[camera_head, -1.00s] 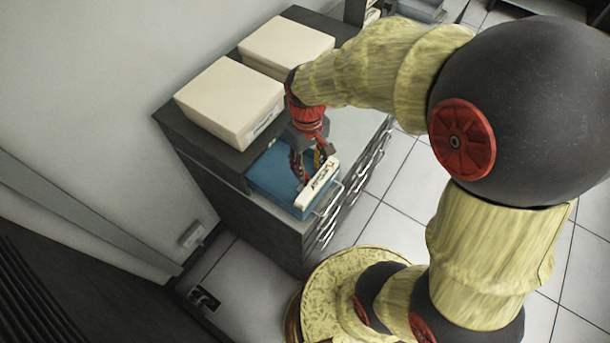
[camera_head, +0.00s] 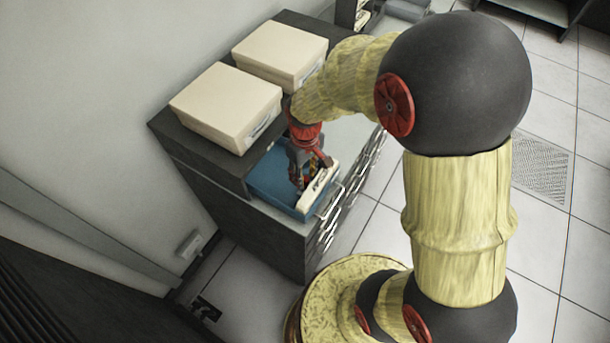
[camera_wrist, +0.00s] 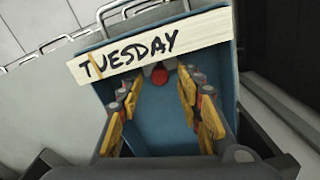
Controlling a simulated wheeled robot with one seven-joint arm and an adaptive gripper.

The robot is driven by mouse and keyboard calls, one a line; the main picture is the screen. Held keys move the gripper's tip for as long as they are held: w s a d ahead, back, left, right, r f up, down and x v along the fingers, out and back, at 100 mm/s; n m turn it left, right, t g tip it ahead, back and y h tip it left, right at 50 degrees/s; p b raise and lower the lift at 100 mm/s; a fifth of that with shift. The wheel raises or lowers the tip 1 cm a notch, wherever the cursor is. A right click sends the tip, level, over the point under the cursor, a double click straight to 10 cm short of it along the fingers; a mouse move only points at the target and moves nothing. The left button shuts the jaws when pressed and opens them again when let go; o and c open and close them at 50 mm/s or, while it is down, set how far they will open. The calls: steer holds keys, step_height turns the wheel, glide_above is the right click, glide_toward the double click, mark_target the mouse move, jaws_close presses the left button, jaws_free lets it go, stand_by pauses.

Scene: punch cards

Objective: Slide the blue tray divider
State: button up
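The blue tray (camera_head: 262,182) sits on top of the dark cabinet, beside the cream boxes. A cream strip marked "TUESDAY" (camera_head: 317,190) stands across its front end. In the wrist view the strip (camera_wrist: 150,45) lies across the far end of the blue tray (camera_wrist: 222,65), slightly tilted. My gripper (camera_head: 312,170) points down at the tray, just behind the strip. In the wrist view my gripper (camera_wrist: 160,105) has its yellow-padded fingers spread apart over the tray floor, with nothing between them. Whether the fingertips touch the strip or floor is unclear.
Two cream boxes (camera_head: 225,104) (camera_head: 280,54) stand behind and beside the tray on the cabinet (camera_head: 215,195). Drawer handles (camera_head: 328,232) line the cabinet's front. A pale grey surface (camera_head: 350,138) to the right of the tray is clear.

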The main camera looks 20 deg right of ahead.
steer(key=shift+f, duration=0.15)
steer(key=shift+c, duration=0.8)
steer(key=c, duration=0.7)
jaws_close()
